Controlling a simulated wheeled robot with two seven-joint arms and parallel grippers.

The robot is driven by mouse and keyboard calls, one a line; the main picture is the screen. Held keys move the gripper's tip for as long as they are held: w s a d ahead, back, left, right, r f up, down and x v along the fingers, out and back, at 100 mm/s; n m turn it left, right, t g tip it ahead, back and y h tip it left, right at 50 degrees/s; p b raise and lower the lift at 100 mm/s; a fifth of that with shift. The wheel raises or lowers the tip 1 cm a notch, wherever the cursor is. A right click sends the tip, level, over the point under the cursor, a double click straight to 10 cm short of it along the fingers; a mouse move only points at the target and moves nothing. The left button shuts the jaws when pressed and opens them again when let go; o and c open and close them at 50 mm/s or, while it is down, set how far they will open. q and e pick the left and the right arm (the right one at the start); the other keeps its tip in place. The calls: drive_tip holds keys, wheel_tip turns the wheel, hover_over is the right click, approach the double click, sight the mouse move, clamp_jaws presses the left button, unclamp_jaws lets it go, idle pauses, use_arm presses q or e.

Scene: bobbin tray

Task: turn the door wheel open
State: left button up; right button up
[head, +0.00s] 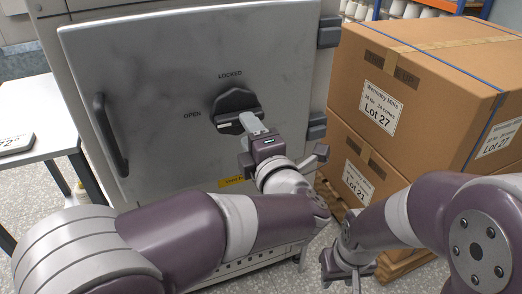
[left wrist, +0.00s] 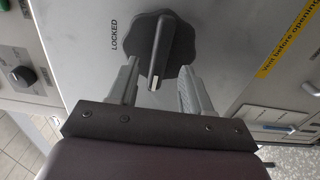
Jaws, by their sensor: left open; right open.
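The black door wheel (head: 235,103) is on the grey cabinet door (head: 150,70), with LOCKED printed above it and OPEN to its left. Its grip bar lies roughly sideways in the head view, the white-marked end on the left, toward OPEN. My left gripper (head: 250,122) is in front of the wheel and hides part of it. In the left wrist view, its open fingers (left wrist: 158,85) stand either side of the marked end of the wheel's bar (left wrist: 157,60), with gaps on both sides. My right gripper (head: 347,276) is open and empty, low and away from the door.
The door looks closed, with a black pull handle (head: 110,134) at left and hinges (head: 329,32) at right. Stacked cardboard boxes (head: 425,80) stand close on the right. A white table (head: 38,125) is at the left.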

use_arm(q)
drive_tip(key=v, duration=0.9)
drive_tip(key=shift+b, duration=0.35)
drive_tip(key=shift+s, duration=0.1)
